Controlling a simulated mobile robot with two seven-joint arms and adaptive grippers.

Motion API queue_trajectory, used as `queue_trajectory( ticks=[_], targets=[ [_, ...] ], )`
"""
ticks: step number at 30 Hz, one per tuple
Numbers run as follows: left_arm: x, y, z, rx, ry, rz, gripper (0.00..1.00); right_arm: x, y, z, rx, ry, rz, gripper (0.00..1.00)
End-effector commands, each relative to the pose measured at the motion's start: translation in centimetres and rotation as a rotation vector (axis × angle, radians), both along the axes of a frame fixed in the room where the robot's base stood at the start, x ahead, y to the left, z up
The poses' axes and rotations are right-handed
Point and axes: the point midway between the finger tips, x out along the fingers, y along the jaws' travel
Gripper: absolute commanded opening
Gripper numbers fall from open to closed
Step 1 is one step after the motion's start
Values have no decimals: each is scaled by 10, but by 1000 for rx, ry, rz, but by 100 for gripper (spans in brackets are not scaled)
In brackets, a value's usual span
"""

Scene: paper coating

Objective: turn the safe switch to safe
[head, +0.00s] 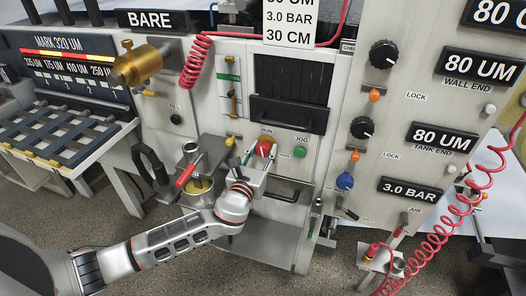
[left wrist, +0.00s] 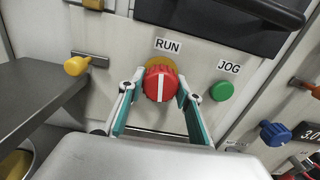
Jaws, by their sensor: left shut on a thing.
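The safe switch appears to be the red knob (head: 264,148) with a white line on a yellow backing, on the pale panel under the RUN label. In the left wrist view the red knob (left wrist: 161,83) is in the middle, its white line near upright and leaning slightly right. My left gripper (head: 259,155) reaches it from below and is shut on it, with one teal-lined finger on each side in the left wrist view (left wrist: 160,90). The small label right of the knob in the head view is too small to read surely. My right gripper is not in view.
A green JOG button (left wrist: 222,91) is close to the right of the knob. A black handle (left wrist: 262,12) juts out above. A yellow knob (left wrist: 77,65) and a grey shelf (left wrist: 40,95) are at the left. A blue knob (head: 345,181) and red coiled hose (head: 462,208) are further right.

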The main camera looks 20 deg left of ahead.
Motion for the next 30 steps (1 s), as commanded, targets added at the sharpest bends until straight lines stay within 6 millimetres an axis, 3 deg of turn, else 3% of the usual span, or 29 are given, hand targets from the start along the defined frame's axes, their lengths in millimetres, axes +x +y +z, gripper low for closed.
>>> queue_trajectory(
  ticks=[30],
  targets=[
    [0, -1, 0, -960, 32, 2, 12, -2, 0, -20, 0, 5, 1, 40]
  ],
)
